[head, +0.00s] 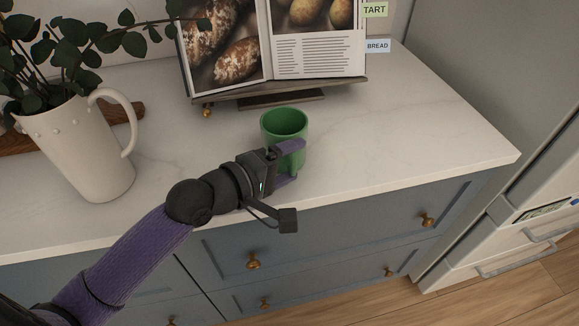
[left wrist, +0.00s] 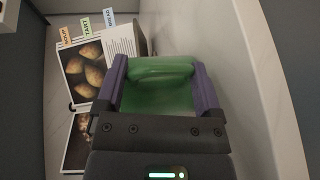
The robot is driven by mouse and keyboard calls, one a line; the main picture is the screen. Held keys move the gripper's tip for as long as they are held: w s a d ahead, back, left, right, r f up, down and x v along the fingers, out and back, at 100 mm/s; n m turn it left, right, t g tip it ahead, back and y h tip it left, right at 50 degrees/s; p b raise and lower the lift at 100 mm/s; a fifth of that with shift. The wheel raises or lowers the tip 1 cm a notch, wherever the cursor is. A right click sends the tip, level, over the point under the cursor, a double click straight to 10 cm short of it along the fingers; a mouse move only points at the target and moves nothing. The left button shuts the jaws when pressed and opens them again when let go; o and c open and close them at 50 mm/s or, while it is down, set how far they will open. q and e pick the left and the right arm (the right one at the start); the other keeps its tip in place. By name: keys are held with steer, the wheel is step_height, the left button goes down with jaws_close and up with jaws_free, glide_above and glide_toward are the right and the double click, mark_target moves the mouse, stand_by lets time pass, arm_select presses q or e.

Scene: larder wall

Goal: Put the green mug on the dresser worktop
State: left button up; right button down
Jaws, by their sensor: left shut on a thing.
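The green mug (head: 284,124) is upright over the front part of the pale dresser worktop (head: 420,130), in front of the cookbook stand. My left gripper (head: 291,163) comes from the front left and is shut on the mug, its purple fingers against its sides. The left wrist view shows the mug (left wrist: 160,88) between the two purple fingers. The mug's base is partly hidden by the fingers, so I cannot tell whether it touches the worktop. My right gripper is not in view.
A white jug (head: 75,150) with leafy stems stands at the left. An open cookbook (head: 318,50) on a dark stand is behind the mug. The worktop to the right is clear, ending near a pale fridge (head: 520,215). Blue drawers with brass knobs (head: 253,261) lie below the front edge.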

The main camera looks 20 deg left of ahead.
arm_select(q)
steer(key=shift+r, duration=0.1)
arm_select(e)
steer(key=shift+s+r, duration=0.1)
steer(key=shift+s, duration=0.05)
arm_select(q)
steer(key=o, duration=1.3)
steer(key=shift+o, duration=0.2)
steer(key=shift+s+a+r, duration=0.1)
steer(key=shift+s+a, duration=0.05)
steer(key=shift+s, duration=0.2)
steer(key=p+v, duration=0.2)
steer(key=v, duration=0.9)
steer(key=shift+p, duration=0.4)
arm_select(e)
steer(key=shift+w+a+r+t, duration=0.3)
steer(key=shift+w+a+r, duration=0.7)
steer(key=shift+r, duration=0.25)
arm_select(q)
steer(key=shift+s+r, duration=0.1)
